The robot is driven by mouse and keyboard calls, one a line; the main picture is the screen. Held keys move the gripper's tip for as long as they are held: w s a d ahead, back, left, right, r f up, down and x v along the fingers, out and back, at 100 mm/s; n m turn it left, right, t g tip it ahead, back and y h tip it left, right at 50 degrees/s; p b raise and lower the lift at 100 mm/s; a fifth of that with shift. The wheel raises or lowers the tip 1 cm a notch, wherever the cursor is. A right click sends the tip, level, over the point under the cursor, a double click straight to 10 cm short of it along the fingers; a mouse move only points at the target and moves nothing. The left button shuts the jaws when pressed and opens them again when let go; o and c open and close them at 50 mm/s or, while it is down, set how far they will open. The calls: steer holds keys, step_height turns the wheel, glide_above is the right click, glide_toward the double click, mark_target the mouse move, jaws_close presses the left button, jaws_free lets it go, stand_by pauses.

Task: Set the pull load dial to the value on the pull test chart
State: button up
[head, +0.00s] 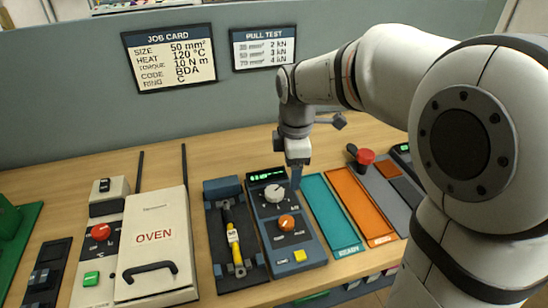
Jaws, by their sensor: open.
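The pull test chart (263,48) hangs on the grey wall panel; its rows seem to read 2, 3 and 4 kN, with the 50 mm² row at 3 kN. The job card (170,57) beside it gives size 50 mm². A blue-grey tester (301,254) on the bench has a lit green display, a white dial (274,194), an orange knob (287,222) and a yellow button (300,255). The dial labels and pointer settings are too small to read. My gripper (296,178) is open, pointing down just right of the white dial, apart from both knobs as far as shown.
Left of the tester are a dark tray with a yellow-handled tool (232,236) and the oven (156,245). Right are a teal tray (331,214), an orange tray (360,206) and a red knob (365,157). Bare bench lies behind the tester.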

mark_target(274, 191)
steer(key=w+a+f+n, duration=0.1)
steer(key=w+a+n, duration=0.1)
steer(key=n, duration=0.1)
steer(key=w+a+f+n, duration=0.1)
steer(key=shift+w+a+f+n+g+b, duration=0.1)
steer(key=shift+a+f+n+g+b, duration=0.2)
steer(key=shift+a+f+b, duration=0.1)
steer(key=shift+w+a+f, duration=0.1)
steer(key=shift+f, duration=0.05)
step_height(274, 191, down, 8)
steer(key=shift+r, duration=0.25)
steer(key=shift+c, duration=0.5)
steer(key=c, duration=0.9)
